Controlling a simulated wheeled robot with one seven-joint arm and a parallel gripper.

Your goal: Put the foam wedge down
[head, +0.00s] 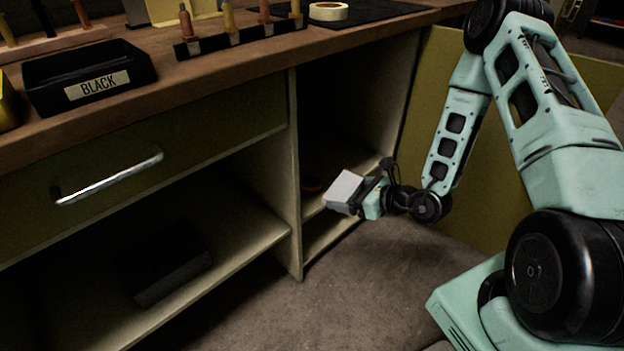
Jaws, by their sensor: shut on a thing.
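The foam wedge (343,188) is a pale grey-white block held at the end of my arm in the head view. My gripper (362,197) is shut on it, in front of the right-hand open cupboard compartment. The wedge looks tilted and near the compartment's shelf (318,206). I cannot tell whether it touches the shelf. The fingertips are partly hidden by the wedge and the wrist.
A dark block (172,277) lies on the lower left shelf. An upright divider (294,180) separates the compartments. An open olive door (480,190) stands behind my arm.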

